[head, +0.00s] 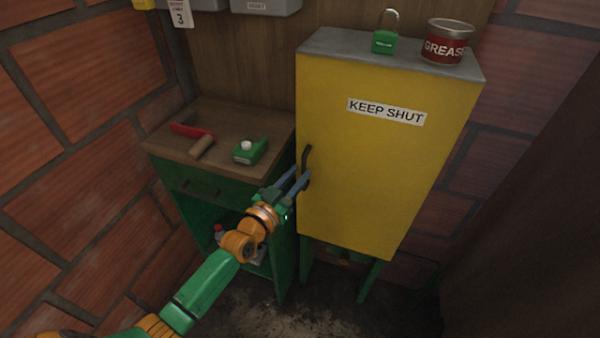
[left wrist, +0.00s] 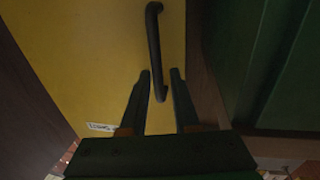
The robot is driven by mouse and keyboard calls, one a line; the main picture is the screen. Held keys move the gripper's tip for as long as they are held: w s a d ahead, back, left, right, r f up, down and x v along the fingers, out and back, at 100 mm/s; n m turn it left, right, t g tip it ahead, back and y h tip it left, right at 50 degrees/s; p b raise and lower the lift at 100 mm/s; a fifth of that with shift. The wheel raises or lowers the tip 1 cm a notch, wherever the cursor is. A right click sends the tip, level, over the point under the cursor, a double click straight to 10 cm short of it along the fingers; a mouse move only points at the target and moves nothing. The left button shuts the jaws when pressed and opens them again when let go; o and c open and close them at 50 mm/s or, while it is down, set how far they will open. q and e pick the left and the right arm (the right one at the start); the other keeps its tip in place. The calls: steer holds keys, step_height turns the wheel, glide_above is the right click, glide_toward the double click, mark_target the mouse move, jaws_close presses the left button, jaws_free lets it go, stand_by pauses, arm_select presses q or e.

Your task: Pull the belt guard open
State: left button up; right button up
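The belt guard (head: 380,165) is a yellow door with a "KEEP SHUT" label; it looks closed. Its dark bar handle (head: 306,158) runs upright along the left edge. My left gripper (head: 298,177) is at the handle's lower part. In the left wrist view, the handle (left wrist: 154,38) hangs against the yellow face of the guard (left wrist: 95,60). There the two fingers of my left gripper (left wrist: 160,76) are apart, one on each side of the handle's lower end, with gaps showing. My right gripper is not in view.
A green padlock (head: 384,42) and a grease tin (head: 447,42) stand on the cabinet's grey top (head: 340,45). Brick walls enclose the corner.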

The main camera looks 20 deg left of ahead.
arm_select(q)
steer(key=shift+w+d+f, duration=0.15)
steer(key=shift+w+d, duration=0.15)
steer(key=shift+w, duration=0.3)
steer(key=shift+w+d+f, duration=0.1)
steer(key=shift+w+d, duration=0.2)
steer(key=shift+w, duration=0.25)
steer(key=shift+w+f, duration=0.1)
steer(key=shift+w, duration=0.2)
steer(key=shift+s+a, duration=0.15)
steer(key=shift+a, duration=0.05)
steer(key=shift+s, duration=0.1)
jaws_close()
